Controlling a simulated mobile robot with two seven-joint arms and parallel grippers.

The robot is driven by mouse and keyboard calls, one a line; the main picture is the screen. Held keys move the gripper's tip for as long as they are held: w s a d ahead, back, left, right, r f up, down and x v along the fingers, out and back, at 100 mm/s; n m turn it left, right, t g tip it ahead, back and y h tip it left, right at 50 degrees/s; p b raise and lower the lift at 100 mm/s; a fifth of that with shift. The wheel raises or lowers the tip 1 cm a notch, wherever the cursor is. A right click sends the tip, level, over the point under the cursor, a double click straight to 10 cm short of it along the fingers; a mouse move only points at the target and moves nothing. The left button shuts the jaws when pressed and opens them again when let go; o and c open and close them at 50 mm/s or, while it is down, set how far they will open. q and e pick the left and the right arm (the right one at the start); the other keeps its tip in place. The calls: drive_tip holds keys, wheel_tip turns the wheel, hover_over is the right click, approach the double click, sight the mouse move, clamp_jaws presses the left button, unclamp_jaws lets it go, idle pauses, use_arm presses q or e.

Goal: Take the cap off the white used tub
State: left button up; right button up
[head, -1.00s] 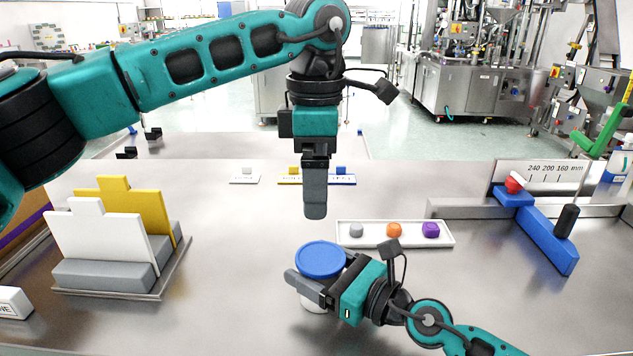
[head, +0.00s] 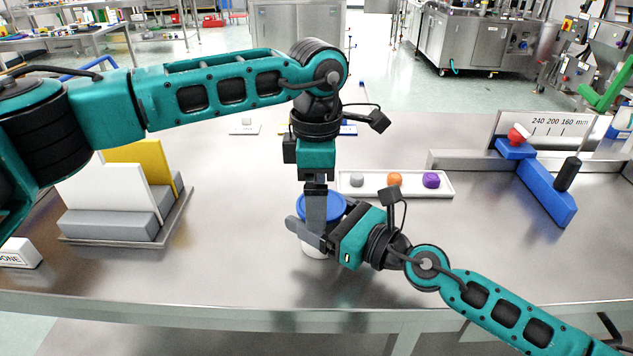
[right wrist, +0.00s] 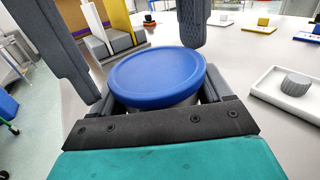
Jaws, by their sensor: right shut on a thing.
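The white tub (head: 315,250) stands near the middle of the bench with a round blue cap (head: 334,204) on top. My right gripper (head: 313,232) comes in from the right and is shut around the tub, below the cap. In the right wrist view the cap (right wrist: 157,76) looks level on the tub, whose body is mostly hidden. My left gripper (head: 317,218) points straight down at the cap, its near finger covering part of it. The right wrist view shows its two fingers apart, at either side of the cap, so it is open.
A white tray (head: 445,186) with grey, orange and purple pieces lies just behind the tub. White and yellow boards stand in a grey rack (head: 110,225) at left. A blue slide (head: 545,195) and scale are at right. The bench front is clear.

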use_arm(q)
drive_tip(key=shift+c, duration=0.4)
drive_tip(key=c, duration=0.9)
drive_tip(key=shift+r, duration=0.25)
drive_tip(key=shift+r, duration=0.9)
drive_tip(key=shift+r, duration=2.05)
use_arm(e)
drive_tip(key=o, duration=1.4)
drive_tip(key=shift+o, duration=0.2)
